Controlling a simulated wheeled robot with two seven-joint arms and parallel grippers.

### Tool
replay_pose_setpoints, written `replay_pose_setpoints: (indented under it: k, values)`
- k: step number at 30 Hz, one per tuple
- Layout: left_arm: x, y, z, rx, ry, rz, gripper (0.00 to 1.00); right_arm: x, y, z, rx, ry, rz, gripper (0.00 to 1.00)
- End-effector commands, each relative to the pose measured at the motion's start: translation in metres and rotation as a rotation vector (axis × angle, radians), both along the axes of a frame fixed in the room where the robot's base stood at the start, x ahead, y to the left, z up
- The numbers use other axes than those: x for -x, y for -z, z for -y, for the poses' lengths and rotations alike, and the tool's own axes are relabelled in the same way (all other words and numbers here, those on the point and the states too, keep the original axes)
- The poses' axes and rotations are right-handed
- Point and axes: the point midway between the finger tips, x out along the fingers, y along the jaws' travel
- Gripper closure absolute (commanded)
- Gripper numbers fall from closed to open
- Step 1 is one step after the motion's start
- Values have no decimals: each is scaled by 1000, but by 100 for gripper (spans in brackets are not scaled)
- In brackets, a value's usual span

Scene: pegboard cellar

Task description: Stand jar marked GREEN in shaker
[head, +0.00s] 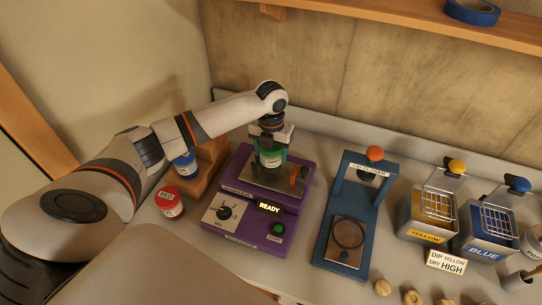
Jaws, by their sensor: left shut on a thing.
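My left gripper (270,135) points down over the purple shaker (240,192) and is shut on the green jar (271,154). The jar is upright above or on the shaker's metal plate (262,180); I cannot tell whether its base touches. Its lettering is hidden. An orange clamp piece (296,177) stands to the right of the jar on the plate. My right gripper is not in view.
A red-lidded jar (169,202) stands left of the shaker. A blue lid press (329,235) is to the right, then yellow (416,232) and blue (476,243) tanks with wire baskets. Small wooden knobs (383,287) lie in front.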

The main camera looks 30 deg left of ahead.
Motion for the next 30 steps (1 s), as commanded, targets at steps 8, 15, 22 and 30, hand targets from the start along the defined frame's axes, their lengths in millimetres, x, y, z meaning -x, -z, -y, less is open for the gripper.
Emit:
replay_pose_setpoints:
  k: [8,15,22,30]
  values:
    - [1,31,1,0,1,-1,68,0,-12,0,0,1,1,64]
    - [0,32,0,0,0,0,68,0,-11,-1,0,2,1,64]
    - [1,34,0,-1,0,-2,25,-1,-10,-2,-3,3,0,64]
    - [0,30,0,-1,0,-1,25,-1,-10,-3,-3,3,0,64]
